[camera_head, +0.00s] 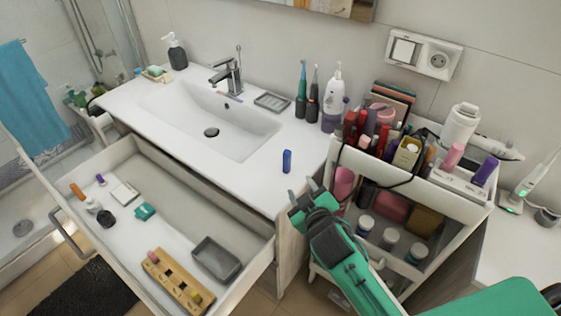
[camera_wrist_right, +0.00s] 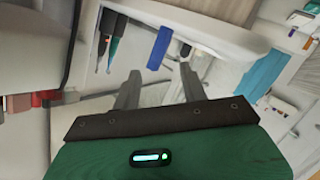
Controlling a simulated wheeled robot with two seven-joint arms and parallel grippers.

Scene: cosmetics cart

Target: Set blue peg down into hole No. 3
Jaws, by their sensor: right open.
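The blue peg (camera_head: 287,161) stands upright on the white counter near its front right edge. The right wrist view also shows the blue peg (camera_wrist_right: 159,47), beyond my fingertips. My right gripper (camera_head: 303,188) is open and empty, close in front of the peg and apart from it. Its two fingers also show in the right wrist view (camera_wrist_right: 160,76). A wooden block with holes (camera_head: 172,283) lies in the open drawer; a pink peg and an olive peg sit near its ends. The hole numbers are too small to read. My left gripper is out of view.
A grey tray (camera_head: 216,259) lies beside the wooden block in the drawer (camera_head: 245,243). A cosmetics cart (camera_head: 450,190) full of bottles stands right of my gripper. The sink (camera_head: 215,115) is left of the peg. The counter around the peg is clear.

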